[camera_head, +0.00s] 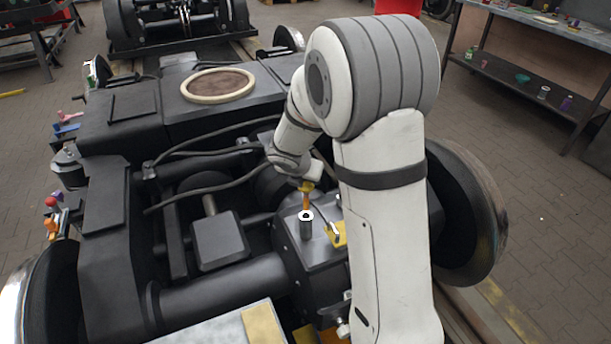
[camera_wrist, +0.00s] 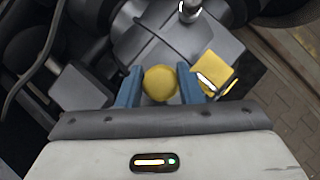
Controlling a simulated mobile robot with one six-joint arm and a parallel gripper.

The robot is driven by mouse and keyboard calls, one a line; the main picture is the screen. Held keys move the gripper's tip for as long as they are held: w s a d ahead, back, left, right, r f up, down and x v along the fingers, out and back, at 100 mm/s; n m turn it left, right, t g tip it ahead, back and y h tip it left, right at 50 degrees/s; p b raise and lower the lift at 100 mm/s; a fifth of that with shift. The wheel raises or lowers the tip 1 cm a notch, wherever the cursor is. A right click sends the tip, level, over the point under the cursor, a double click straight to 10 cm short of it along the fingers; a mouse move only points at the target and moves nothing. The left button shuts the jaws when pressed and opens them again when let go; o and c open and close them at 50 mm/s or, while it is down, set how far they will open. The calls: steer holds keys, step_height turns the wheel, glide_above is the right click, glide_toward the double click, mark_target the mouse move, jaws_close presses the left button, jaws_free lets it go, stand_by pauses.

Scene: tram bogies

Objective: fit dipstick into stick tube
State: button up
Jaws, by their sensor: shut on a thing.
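My gripper (camera_wrist: 160,90) is shut on the dipstick, with its blue fingers on either side of the round yellow knob (camera_wrist: 160,83). In the head view the dipstick (camera_head: 306,199) shows as a short orange piece below my wrist; its lower end cannot be made out. The stick tube (camera_head: 306,229) is a short dark upright cylinder with a bright rim and a dark hole, standing on the grey gearbox housing. In the head view the dipstick appears just behind and above the tube rim. The wrist view shows what seems the tube (camera_wrist: 189,10) at the top edge, apart from the knob.
A yellow plate (camera_wrist: 210,72) with a pale handle-like part lies beside the knob in the wrist view. Black hoses (camera_head: 215,150) cross the bogie frame behind the housing. A large wheel (camera_head: 465,215) stands right of my arm. A workbench (camera_head: 545,55) is at the back right.

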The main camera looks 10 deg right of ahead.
mark_target(305, 205)
steer(key=shift+f+b, duration=0.5)
steer(key=shift+f, duration=0.45)
steer(key=shift+f+b, duration=4.15)
steer(key=shift+f, duration=0.9)
stand_by(0.4)
steer(key=o, duration=1.2)
steer(key=shift+c, duration=0.2)
steer(key=p+v, duration=0.3)
steer(key=v, duration=0.4)
steer(key=shift+s+a+r, duration=0.15)
steer(key=shift+s+r, duration=0.05)
steer(key=shift+r, duration=0.15)
